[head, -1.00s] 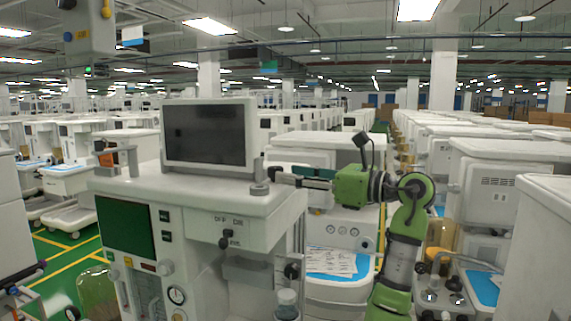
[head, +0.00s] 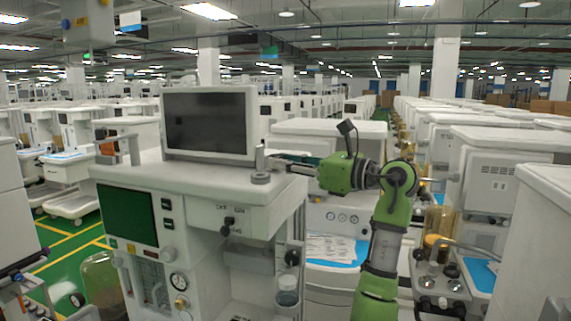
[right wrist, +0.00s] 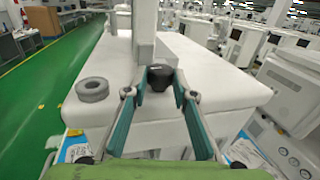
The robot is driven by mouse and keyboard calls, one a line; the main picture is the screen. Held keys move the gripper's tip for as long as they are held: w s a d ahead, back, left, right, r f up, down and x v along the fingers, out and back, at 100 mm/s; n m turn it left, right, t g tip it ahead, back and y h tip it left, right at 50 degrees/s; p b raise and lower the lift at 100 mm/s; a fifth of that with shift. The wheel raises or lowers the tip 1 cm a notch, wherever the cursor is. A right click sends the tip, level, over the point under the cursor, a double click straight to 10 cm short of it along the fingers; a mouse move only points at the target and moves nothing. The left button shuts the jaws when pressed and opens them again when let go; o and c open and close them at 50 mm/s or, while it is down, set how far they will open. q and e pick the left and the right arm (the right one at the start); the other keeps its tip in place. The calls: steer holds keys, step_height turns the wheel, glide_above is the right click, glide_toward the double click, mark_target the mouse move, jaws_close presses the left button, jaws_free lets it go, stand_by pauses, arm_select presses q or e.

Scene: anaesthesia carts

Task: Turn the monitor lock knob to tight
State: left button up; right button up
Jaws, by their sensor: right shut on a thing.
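The monitor (head: 206,122) stands on top of the white anaesthesia cart (head: 150,174), its dark screen facing the camera. In the right wrist view its post (right wrist: 144,30) rises at the cart's edge. A dark lock knob (right wrist: 160,78) sits at the foot of this post. My right gripper (right wrist: 158,84) is around the knob, one finger on each side, shut on it. In the head view the right gripper (head: 278,163) reaches in from the right beside the post, and the knob is hard to make out there. My left gripper is not in view.
A grey ring-shaped piece (right wrist: 92,90) lies on the cart top left of the gripper; it also shows in the head view (head: 260,178). Another white cart (head: 330,128) stands behind my right arm. Green floor is open at the left.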

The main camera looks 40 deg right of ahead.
steer(key=shift+a+f+m+h+b, duration=0.1)
steer(key=shift+f+m+h+b, duration=0.25)
steer(key=shift+h, duration=0.25)
steer(key=shift+a+r+m+h, duration=0.1)
steer(key=shift+r+m+h, duration=0.05)
steer(key=shift+m+h, duration=0.45)
steer(key=shift+a+r+m+h, duration=0.15)
steer(key=shift+m+h, duration=0.2)
steer(key=shift+h, duration=0.45)
steer(key=shift+d, duration=0.1)
steer(key=o, duration=1.1)
steer(key=shift+s, duration=0.15)
steer(key=s, duration=1.2)
steer(key=shift+w, duration=0.1)
